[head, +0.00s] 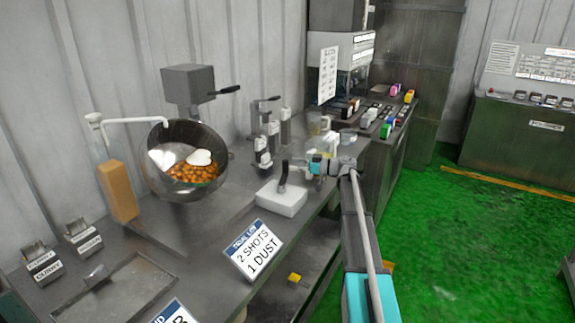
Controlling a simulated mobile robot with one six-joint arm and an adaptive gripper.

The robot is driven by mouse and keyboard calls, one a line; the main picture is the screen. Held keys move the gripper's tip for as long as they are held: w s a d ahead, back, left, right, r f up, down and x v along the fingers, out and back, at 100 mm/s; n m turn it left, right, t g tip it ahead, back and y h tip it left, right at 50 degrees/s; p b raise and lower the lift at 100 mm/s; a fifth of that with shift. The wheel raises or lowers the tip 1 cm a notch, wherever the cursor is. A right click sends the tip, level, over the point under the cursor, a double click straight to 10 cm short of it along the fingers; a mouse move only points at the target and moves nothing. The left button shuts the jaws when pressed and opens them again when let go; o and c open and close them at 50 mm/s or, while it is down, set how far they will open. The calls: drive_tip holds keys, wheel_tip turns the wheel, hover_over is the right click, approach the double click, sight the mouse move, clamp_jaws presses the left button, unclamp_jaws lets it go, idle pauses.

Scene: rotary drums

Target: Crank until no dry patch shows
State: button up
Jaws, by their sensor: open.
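A round metal drum (212,186) is tilted open toward me at the left. Orange pieces (192,174) lie in it, with a little green among them. Two white patches show inside, one at the left (161,158) and one above the pieces (199,157); I cannot tell what they are. A grey box (187,82) behind the drum has a dark crank handle (226,90) at its right. My gripper (297,166) is open and empty, right of the drum, near a white block (281,199) with a dark upright handle (283,176).
A sign reading "2 SHOTS 1 DUST" (254,250) stands on the metal bench's front edge. An orange block (118,190) stands left of the drum, under a white pipe (140,121). A tray (115,296) is front left. Green floor is free at right.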

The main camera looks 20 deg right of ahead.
drive_tip(key=v, duration=0.8)
drive_tip(key=shift+s+m, duration=0.1)
drive_tip(key=shift+m, duration=0.3)
drive_tip(key=c, duration=0.8)
drive_tip(key=shift+s+a+m, duration=0.1)
drive_tip(key=shift+s+m, duration=0.05)
drive_tip(key=shift+m, duration=0.25)
drive_tip(key=shift+c, duration=0.9)
drive_tip(key=shift+s+m+t+h, duration=0.15)
drive_tip(key=shift+m+t+h, duration=0.2)
drive_tip(key=shift+m, duration=0.25)
clamp_jaws()
drive_tip(key=s+m+t+h, duration=0.3)
drive_tip(key=m, duration=0.8)
drive_tip(key=s+d+m+t+h, duration=0.1)
drive_tip(key=s+m+t+h, duration=0.2)
drive_tip(key=m, duration=0.8)
drive_tip(key=shift+t+h, duration=0.35)
drive_tip(key=shift+h, duration=0.3)
drive_tip(key=shift+s+d+f, duration=0.1)
